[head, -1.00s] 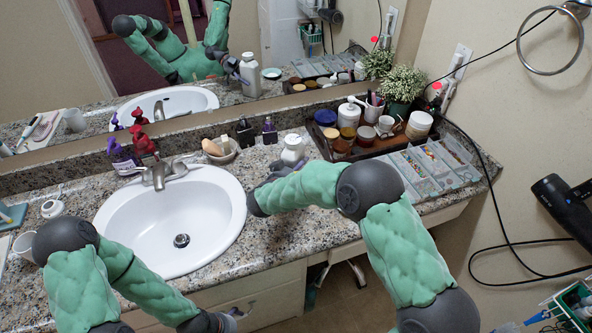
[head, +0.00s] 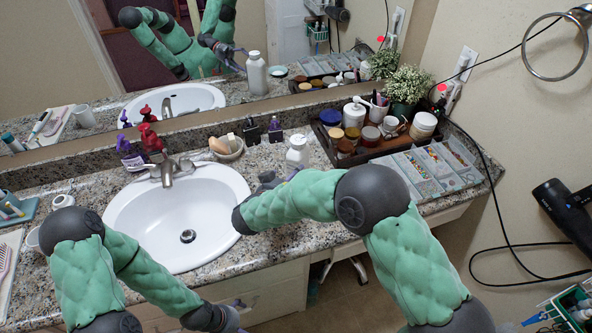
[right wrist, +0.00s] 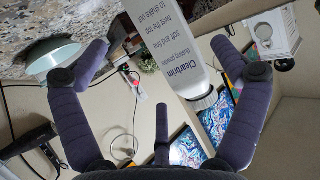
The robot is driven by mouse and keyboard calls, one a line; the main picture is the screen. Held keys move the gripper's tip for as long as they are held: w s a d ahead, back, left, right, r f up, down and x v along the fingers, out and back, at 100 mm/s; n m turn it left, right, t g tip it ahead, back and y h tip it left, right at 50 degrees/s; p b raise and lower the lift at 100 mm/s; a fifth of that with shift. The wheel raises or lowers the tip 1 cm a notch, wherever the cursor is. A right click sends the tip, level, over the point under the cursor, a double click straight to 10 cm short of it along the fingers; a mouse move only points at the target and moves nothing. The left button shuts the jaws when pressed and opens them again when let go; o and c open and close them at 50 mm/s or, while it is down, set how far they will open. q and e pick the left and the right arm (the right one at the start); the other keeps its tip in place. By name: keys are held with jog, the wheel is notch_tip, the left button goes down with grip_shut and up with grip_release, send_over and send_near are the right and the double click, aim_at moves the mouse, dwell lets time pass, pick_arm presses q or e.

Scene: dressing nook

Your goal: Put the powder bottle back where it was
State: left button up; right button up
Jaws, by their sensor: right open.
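The powder bottle (head: 297,151) is white with a pale cap and stands upright on the granite counter, right of the sink and left of the dark tray. In the right wrist view the powder bottle (right wrist: 165,40) appears upside down with its printed label facing me, and lies beyond the spread fingers. My right gripper (head: 277,180) is open and empty just in front of the bottle, apparently clear of it; my arm partly hides the fingers. My left gripper (head: 234,317) is low at the front of the counter, mostly hidden behind its wrist.
A dark tray (head: 368,152) with jars and a cup is right of the bottle, with a clear divided organizer (head: 430,168) before it. A soap dish (head: 226,149), small dark bottles (head: 275,130) and the sink (head: 150,215) are left. A teal dish (right wrist: 50,57) is near the bottle.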

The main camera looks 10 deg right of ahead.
jog(key=shift+v, duration=1.6)
